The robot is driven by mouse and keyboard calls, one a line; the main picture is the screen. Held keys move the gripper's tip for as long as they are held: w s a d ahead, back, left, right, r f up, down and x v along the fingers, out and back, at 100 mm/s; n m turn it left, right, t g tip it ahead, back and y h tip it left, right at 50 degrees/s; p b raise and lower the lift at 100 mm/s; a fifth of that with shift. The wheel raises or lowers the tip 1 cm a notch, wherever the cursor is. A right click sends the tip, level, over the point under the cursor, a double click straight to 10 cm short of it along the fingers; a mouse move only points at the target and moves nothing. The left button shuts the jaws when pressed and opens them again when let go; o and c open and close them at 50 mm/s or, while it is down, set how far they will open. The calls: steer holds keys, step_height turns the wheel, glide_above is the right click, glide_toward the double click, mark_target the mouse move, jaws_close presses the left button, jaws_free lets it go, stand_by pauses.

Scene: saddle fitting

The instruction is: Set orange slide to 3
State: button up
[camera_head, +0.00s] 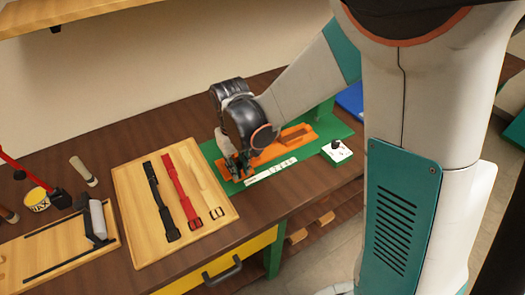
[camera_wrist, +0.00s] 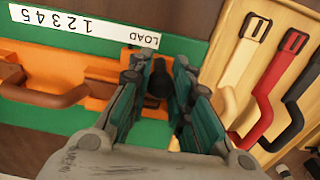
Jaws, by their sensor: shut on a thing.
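The orange slide (camera_head: 270,148) lies on a green base (camera_head: 327,129) on the workbench. A white scale strip (camera_head: 270,171) runs along its near side. In the wrist view the strip (camera_wrist: 75,24) reads upside down, with 1 to 5 at the left and LOAD at the right. My gripper (camera_head: 232,168) is at the slide's left end in the head view. In the wrist view my gripper (camera_wrist: 158,92) is shut on a dark knob (camera_wrist: 158,78), close to the LOAD mark. The orange body (camera_wrist: 98,88) extends left from it. The fingers hide part of the slide.
A wooden board (camera_head: 135,205) with black, red and tan straps lies left of the green base. Tools and a yellow tin (camera_head: 37,199) are farther left.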

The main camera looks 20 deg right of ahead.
stand_by(0.3)
steer(key=shift+w+d+b, duration=0.15)
steer(key=shift+w+d, duration=0.3)
steer(key=shift+d, duration=1.15)
steer(key=shift+w+d+b, duration=0.15)
steer(key=shift+w+d, duration=0.35)
steer(key=shift+d, duration=1.05)
steer(key=shift+w+d+b, duration=0.15)
steer(key=shift+w+d, duration=0.3)
steer(key=shift+d, duration=1.15)
steer(key=shift+a, duration=0.25)
steer(key=o, duration=0.8)
step_height(320, 180, up, 6)
steer(key=p, duration=0.4)
steer(key=shift+s, duration=0.1)
